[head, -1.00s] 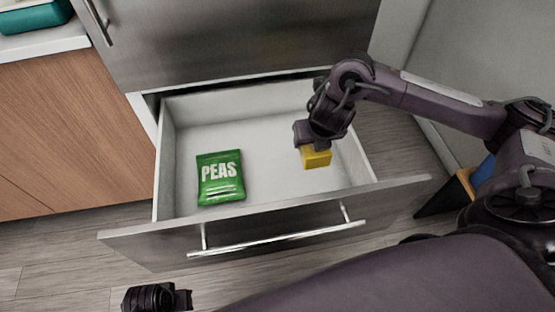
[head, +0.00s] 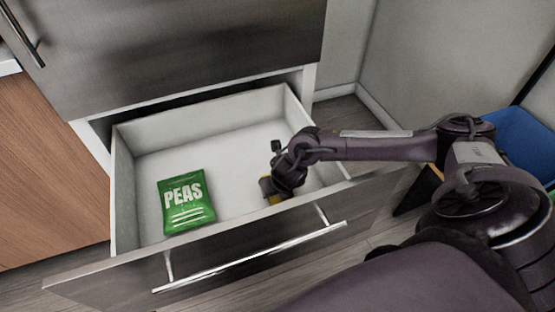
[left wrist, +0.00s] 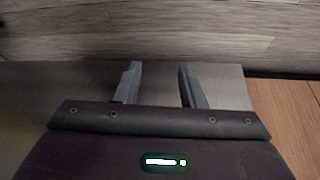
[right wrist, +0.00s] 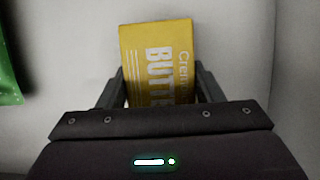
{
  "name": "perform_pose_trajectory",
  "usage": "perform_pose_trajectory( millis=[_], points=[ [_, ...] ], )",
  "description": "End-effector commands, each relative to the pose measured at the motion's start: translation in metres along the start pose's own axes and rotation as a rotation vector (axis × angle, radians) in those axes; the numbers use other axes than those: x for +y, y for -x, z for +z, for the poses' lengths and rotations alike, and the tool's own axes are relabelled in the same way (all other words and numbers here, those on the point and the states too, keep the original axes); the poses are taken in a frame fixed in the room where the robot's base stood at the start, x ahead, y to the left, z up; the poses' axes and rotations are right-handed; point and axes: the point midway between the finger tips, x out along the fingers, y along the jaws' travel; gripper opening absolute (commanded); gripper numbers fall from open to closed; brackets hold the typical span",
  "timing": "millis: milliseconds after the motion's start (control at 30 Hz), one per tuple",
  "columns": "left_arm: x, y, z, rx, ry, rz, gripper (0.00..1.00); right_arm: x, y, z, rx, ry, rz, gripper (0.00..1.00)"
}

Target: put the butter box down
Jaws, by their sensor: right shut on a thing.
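The yellow butter box (right wrist: 158,55) is between the fingers of my right gripper (right wrist: 160,85) in the right wrist view, its printed face towards the camera. In the head view my right gripper (head: 272,188) is inside the open drawer (head: 225,145), right of the peas bag. Only a small yellow part of the butter box (head: 274,199) shows there. I cannot tell whether the box touches the drawer floor. My left gripper (left wrist: 158,88) is open and empty in the left wrist view, with drawer front and wooden floor beyond it.
A green bag of peas (head: 186,203) lies on the drawer floor at the left. The drawer's front panel with its handle (head: 250,257) stands nearest me. A blue bin (head: 522,140) stands at the far right. The drawer floor behind the bag is clear.

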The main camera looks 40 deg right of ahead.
Motion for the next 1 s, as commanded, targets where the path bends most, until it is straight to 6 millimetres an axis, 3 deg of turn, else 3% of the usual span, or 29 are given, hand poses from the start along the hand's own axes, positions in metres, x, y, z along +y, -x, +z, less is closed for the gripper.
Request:
perform_pose_trajectory(
  millis=[267, 300, 467, 767, 1000],
  points=[
    [0.003, -0.001, -0.002, 0.018, -0.005, 0.005, 0.36, 0.000, -0.006, -0.002, -0.001, 0.000, 0.001, 0.30],
    [0.002, -0.001, -0.002, 0.018, -0.005, 0.005, 0.36, 0.000, -0.006, -0.003, 0.000, 0.000, 0.000, 0.62],
    [0.002, -0.001, -0.002, 0.017, -0.005, 0.005, 0.36, 0.000, -0.006, -0.003, 0.000, 0.000, 0.000, 0.82],
    [0.002, 0.000, -0.002, 0.015, -0.004, 0.004, 0.36, 0.000, -0.004, -0.002, -0.001, -0.001, 0.000, 0.82],
    [-0.010, 0.011, 0.005, -0.070, 0.020, -0.020, 0.36, 0.000, 0.034, 0.000, -0.003, 0.001, 0.001, 0.82]
  ],
)
